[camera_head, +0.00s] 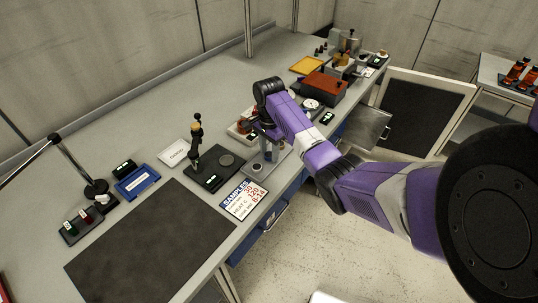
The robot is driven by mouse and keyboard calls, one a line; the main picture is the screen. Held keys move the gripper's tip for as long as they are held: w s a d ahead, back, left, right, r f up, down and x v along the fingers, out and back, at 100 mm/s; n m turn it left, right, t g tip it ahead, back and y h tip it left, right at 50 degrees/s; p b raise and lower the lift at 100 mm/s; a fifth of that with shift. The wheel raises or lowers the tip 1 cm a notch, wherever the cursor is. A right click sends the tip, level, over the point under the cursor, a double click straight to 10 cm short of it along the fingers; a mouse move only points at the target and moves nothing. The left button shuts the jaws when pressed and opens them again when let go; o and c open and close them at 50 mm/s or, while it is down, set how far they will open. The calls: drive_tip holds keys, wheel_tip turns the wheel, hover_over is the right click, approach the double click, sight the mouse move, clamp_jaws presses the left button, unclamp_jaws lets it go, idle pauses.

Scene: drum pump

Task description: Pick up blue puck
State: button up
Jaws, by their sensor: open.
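My purple arm reaches in from the right over the bench. Its black wrist bends down, and my gripper (269,148) points down over a small grey stand (257,168) near the bench's front edge. The gripper is small here and partly covered by the wrist and the purple link; I see nothing clearly held in it. I cannot make out a blue puck for certain. A small bluish patch shows beside the fingers, but it is too small to identify, and the arm hides part of that area.
A dark mat (150,245) covers the near left bench. A blue tray (137,184), a lamp (68,150), a white sign (174,153) and a black plate with an upright lever (197,140) stand left of the gripper. A red-topped box (325,84) stands beyond the arm. A sample card (244,199) lies at the front.

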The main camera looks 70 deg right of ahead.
drive_tip(key=shift+f, duration=0.3)
clamp_jaws()
drive_tip(key=shift+r, duration=0.1)
wheel_tip(320, 180, up, 15)
drive_tip(key=p, duration=0.4)
wheel_tip(320, 180, up, 8)
hover_over(270, 154)
drive_tip(key=shift+w+a+b, duration=0.1)
drive_tip(key=shift+w+b, duration=0.05)
drive_tip(key=shift+b, duration=0.2)
idle(0.4)
idle(0.4)
